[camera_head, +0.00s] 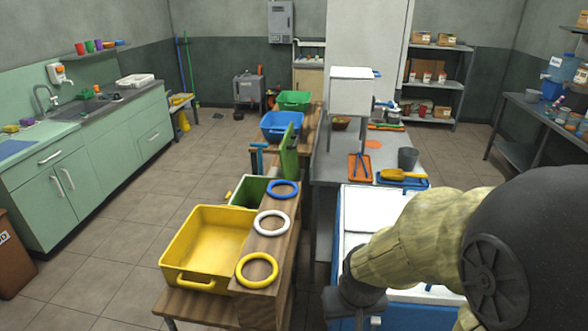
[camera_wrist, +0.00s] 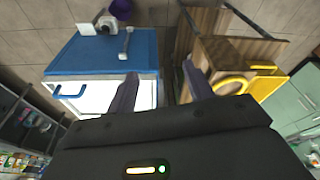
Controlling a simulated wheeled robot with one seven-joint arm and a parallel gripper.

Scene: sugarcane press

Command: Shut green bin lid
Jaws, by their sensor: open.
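The green bin (camera_head: 248,190) stands behind the yellow bin on the left side of a wooden bench. Its green lid (camera_head: 290,152) is raised and stands nearly upright at the bin's far right side, so the bin is open. Part of the bin is hidden by the wooden board with rings. My gripper (camera_head: 353,303) is low at the front, right of the bench and well apart from the lid. In the wrist view my gripper (camera_wrist: 160,85) has its two fingers spread with nothing between them. The green bin cannot be made out in that view.
A yellow bin (camera_head: 205,250) sits in front of the green bin. Blue, white and yellow rings (camera_head: 257,270) lie on the wooden board (camera_head: 270,243). A blue-and-white chest (camera_head: 352,212) stands right of the bench. Blue (camera_head: 282,125) and green (camera_head: 294,100) tubs stand behind the lid.

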